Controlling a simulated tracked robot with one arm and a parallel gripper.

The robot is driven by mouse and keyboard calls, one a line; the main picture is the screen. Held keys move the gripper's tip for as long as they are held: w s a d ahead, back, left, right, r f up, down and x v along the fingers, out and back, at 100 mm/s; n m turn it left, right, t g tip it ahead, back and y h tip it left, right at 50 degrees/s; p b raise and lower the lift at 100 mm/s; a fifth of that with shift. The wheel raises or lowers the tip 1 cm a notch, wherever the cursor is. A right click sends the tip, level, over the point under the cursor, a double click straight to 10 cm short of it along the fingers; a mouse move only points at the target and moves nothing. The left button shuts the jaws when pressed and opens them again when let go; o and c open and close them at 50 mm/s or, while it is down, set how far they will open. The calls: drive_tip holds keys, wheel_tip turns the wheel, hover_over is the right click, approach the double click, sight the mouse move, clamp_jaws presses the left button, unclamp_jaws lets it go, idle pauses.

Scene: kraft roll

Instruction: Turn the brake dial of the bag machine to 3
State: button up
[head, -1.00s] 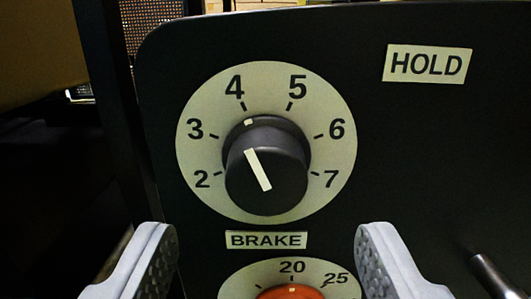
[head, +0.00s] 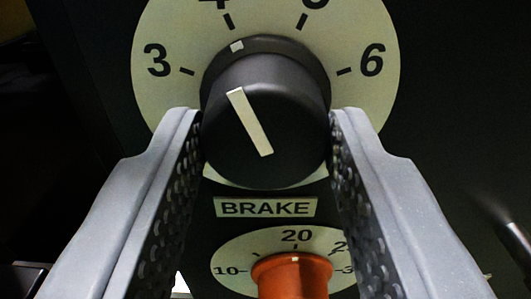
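The black brake dial (head: 290,120) fills the upper middle of the head view. Its white line and the small white mark on its collar point up and left, close to the 4. The pale scale plate (head: 165,95) behind it shows 3 at the left and 6 at the right; the 4 and 5 are cut off at the top, and 2 and 7 are hidden. My gripper (head: 266,125) has its two grey fingers apart, one on each side of the dial. The tips are very close to its sides; I cannot tell whether they touch.
A BRAKE label (head: 265,207) sits below the dial. Under it is an orange-red knob (head: 290,275) on a second pale scale, between my fingers. A metal lever (head: 515,238) sticks out at the right. The dark panel is otherwise clear.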

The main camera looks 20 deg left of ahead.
drive_tip(key=shift+n, duration=0.3)
drive_tip(key=n+b, duration=0.1)
drive_tip(key=n, duration=0.3)
drive_tip(key=shift+n+b, duration=0.95)
drive_tip(key=shift+n, duration=1.05)
drive_tip(key=shift+a, duration=0.1)
drive_tip(key=o, duration=1)
drive_tip(key=shift+s, duration=0.1)
